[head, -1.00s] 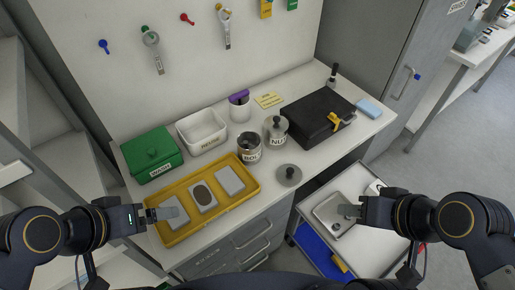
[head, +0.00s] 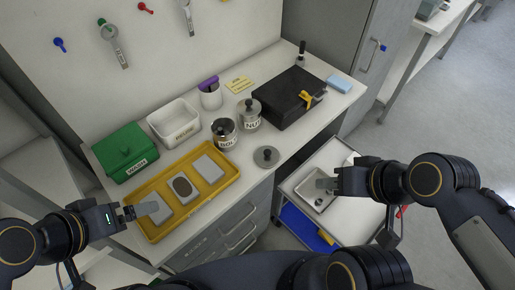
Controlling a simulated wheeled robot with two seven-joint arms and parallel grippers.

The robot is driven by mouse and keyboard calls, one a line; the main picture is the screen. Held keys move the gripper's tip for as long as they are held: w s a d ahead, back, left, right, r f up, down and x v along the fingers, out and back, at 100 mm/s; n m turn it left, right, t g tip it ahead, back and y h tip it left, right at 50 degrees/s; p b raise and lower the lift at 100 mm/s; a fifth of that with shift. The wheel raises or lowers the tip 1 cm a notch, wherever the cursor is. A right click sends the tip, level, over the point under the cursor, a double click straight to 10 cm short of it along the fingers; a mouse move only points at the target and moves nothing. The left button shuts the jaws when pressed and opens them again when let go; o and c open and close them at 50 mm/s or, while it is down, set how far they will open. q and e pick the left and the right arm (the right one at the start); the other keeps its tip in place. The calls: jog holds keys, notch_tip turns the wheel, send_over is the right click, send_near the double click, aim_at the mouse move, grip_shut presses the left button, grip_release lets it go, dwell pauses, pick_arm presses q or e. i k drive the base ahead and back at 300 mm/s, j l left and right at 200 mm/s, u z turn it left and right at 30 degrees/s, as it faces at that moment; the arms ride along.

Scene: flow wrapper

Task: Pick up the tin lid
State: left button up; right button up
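The tin lid (head: 266,157) is a grey round disc with a knob on top. It lies on the white bench near its front edge, right of the yellow tray. The open tin marked BOL (head: 224,134) stands behind it to the left, and the tin marked NUT (head: 249,115) has its lid on. My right gripper (head: 323,184) is to the right of the lid, over the metal tray on the cart, apart from the lid. My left gripper (head: 148,209) is over the front left part of the yellow tray. Whether either gripper is open cannot be made out.
The yellow tray (head: 226,182) holds several grey pieces. A green box (head: 125,152), a white bin (head: 174,124), a white cup (head: 211,97) and a black case (head: 290,98) line the bench. The cart (head: 350,225) with a metal tray stands at right.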

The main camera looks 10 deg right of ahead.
aim_at(266, 156)
jog(key=l+u, duration=0.15)
jog(key=u, duration=0.25)
jog(key=l+u, duration=0.1)
jog(key=u, duration=0.35)
jog(key=k+l+u, duration=0.1)
jog(key=u, duration=0.3)
jog(key=k+u, duration=0.1)
jog(key=u, duration=0.3)
jog(key=k+l, duration=0.3)
jog(key=k+u, duration=0.05)
jog(key=k, duration=0.05)
